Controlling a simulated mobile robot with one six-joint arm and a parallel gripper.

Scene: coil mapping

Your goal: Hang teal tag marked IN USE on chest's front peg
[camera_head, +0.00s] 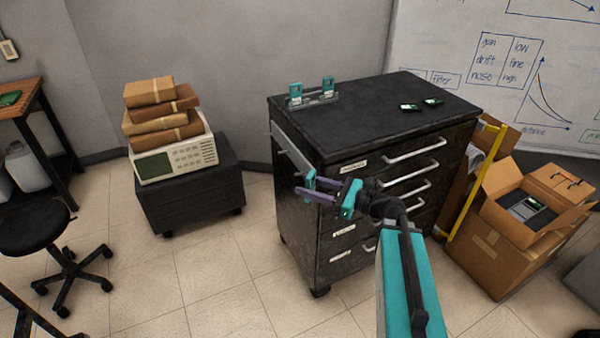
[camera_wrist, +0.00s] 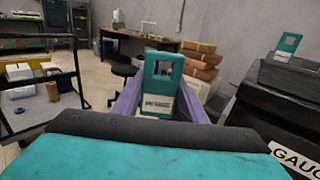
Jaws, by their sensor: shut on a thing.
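My gripper (camera_head: 316,190), with purple fingers, is shut on a teal tag (camera_head: 310,178). In the wrist view the tag (camera_wrist: 163,72) stands upright between the fingers, with a square hole near its top and a white label whose words are too small to read surely. The black chest (camera_head: 375,112) has drawers on one face. A grey strip (camera_head: 290,143) runs along its left face, with a small peg (camera_head: 283,152) sticking out. The gripper and tag are in front of that left face near the corner, apart from the peg in the picture.
Two more teal tags (camera_head: 295,91) (camera_head: 328,85) stand in a clear rack on the chest top. Two small green-screened devices (camera_head: 410,106) lie there too. An instrument with stacked parcels (camera_head: 170,150) is left of the chest; cardboard boxes (camera_head: 510,245) stand right.

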